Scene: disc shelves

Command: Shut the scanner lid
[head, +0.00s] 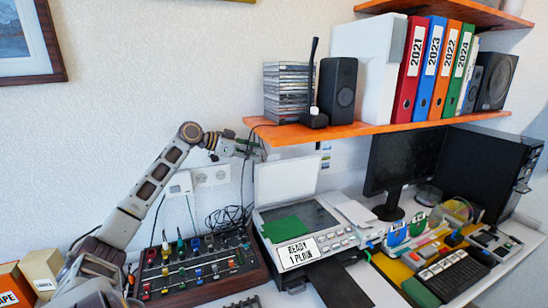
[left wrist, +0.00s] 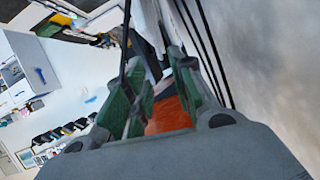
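The scanner (head: 318,250) stands on the desk with its white lid (head: 287,178) raised, nearly upright against the wall side. A green sheet (head: 286,229) lies on the scanner's dark glass. My left gripper (head: 258,150) is above the lid's upper left corner, just under the shelf's left end; whether it touches the lid cannot be told. In the left wrist view the left gripper's (left wrist: 158,92) green-padded fingers stand apart, with nothing visible held between them. My right gripper is not in view.
An orange shelf (head: 345,131) with CD cases, speakers and binders hangs close above my left gripper. A mixer (head: 197,264) sits left of the scanner, with loose cables behind it. A monitor (head: 405,160) and keyboard (head: 452,273) are to the right.

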